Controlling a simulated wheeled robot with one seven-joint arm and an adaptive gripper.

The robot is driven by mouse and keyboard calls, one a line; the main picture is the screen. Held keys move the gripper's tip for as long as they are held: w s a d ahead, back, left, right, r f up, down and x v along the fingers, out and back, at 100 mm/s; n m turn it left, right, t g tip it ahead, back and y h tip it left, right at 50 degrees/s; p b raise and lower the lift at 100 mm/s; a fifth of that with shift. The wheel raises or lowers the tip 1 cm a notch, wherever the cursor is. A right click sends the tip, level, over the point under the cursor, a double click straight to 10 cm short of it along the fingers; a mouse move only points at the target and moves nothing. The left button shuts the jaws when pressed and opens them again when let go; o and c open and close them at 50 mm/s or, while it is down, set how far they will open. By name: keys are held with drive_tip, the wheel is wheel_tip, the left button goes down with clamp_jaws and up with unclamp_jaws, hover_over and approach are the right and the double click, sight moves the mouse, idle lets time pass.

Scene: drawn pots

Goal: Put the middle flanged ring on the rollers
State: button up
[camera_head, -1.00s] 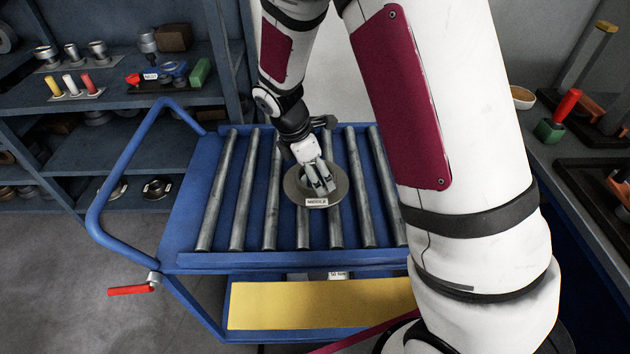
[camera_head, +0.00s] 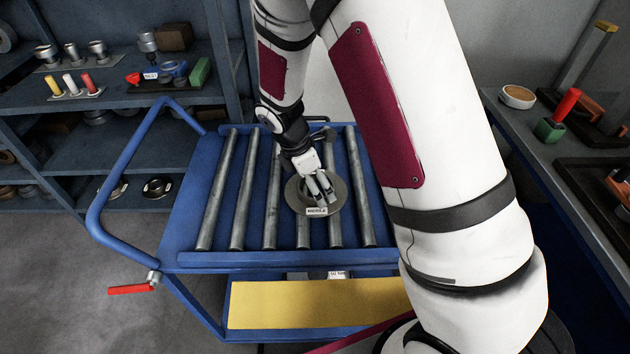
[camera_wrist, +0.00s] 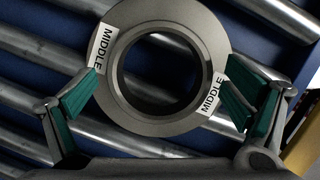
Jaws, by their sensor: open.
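The middle flanged ring (camera_head: 297,200) is a grey metal ring with white MIDDLE labels. It lies on the rollers (camera_head: 270,215) of the blue cart. In the wrist view the ring (camera_wrist: 135,117) shows large, with rollers visible through its hole.
The blue cart has a bent push handle (camera_head: 95,205) with a red lever (camera_head: 130,289) at left. Shelves (camera_head: 90,185) with metal parts stand behind. A bench (camera_head: 515,125) with a bowl (camera_head: 517,96) is at right. Several rollers left of the ring are bare.

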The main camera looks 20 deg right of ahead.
drive_tip(key=shift+r, duration=0.1)
drive_tip(key=s+a+r+m+y, duration=0.1)
drive_tip(key=s+r+m, duration=0.2)
drive_tip(key=r, duration=0.7)
drive_tip(key=s+r+m, duration=0.2)
drive_tip(key=s+r, duration=0.1)
drive_tip(key=r, duration=0.7)
drive_tip(key=s+d+r+m+t+y, duration=0.1)
drive_tip(key=s+r+m+t, duration=0.1)
drive_tip(key=s+r+m, duration=0.2)
drive_tip(key=s+r+m+t+y, duration=0.1)
drive_tip(key=s+r+m+t, duration=0.1)
drive_tip(key=s+m, duration=0.8)
drive_tip(key=shift+s+d+r, duration=0.35)
drive_tip(key=shift+s+r, duration=0.55)
drive_tip(key=shift+s, duration=1.8)
